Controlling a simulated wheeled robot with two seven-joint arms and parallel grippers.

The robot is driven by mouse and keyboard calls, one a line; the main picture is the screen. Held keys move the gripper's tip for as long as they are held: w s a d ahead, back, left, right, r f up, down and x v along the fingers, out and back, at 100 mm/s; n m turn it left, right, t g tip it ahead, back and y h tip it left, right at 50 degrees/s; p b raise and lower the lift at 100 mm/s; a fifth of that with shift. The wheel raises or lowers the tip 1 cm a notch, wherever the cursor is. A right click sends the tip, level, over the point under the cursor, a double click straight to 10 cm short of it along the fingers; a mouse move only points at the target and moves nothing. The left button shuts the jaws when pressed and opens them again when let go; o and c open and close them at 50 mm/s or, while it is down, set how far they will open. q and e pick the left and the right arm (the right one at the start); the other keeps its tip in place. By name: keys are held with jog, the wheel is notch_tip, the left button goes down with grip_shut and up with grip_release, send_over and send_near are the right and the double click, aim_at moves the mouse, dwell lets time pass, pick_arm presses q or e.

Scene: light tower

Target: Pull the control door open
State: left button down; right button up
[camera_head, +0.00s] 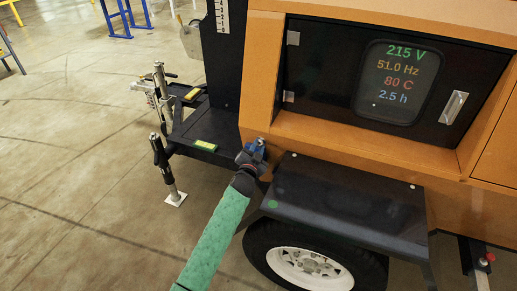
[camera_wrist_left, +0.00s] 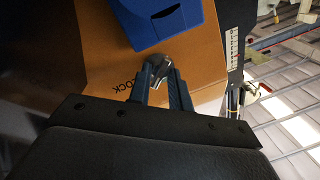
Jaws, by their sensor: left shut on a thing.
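The control door (camera_head: 335,75) is a black panel on the orange tower body, with a window showing coloured readings. It looks closed, with two hinges on its left side and a silver handle (camera_head: 453,107) on its right. My left gripper (camera_head: 257,151) is below and left of the door, away from the handle, at the lower corner of the orange body. In the left wrist view its fingers (camera_wrist_left: 160,78) are shut on a small silver metal piece (camera_wrist_left: 159,65) beside a blue box (camera_wrist_left: 165,22). My right gripper is not in view.
A black fender (camera_head: 345,205) over a wheel (camera_head: 310,268) lies below the door. The trailer hitch and a jack stand (camera_head: 165,168) are at the left. Lettering ending in "OCK" (camera_wrist_left: 123,84) shows on the orange panel. Open concrete floor (camera_head: 75,150) lies left.

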pick_arm(q)
jog(key=shift+w+a+r, duration=0.3)
jog(key=shift+a+r, duration=0.2)
dwell(0.3)
jog(key=c, duration=1.5)
grip_release()
jog(key=shift+a, duration=0.1)
jog(key=shift+c, duration=0.2)
jog(key=shift+f, duration=0.25)
jog(key=shift+s, duration=0.1)
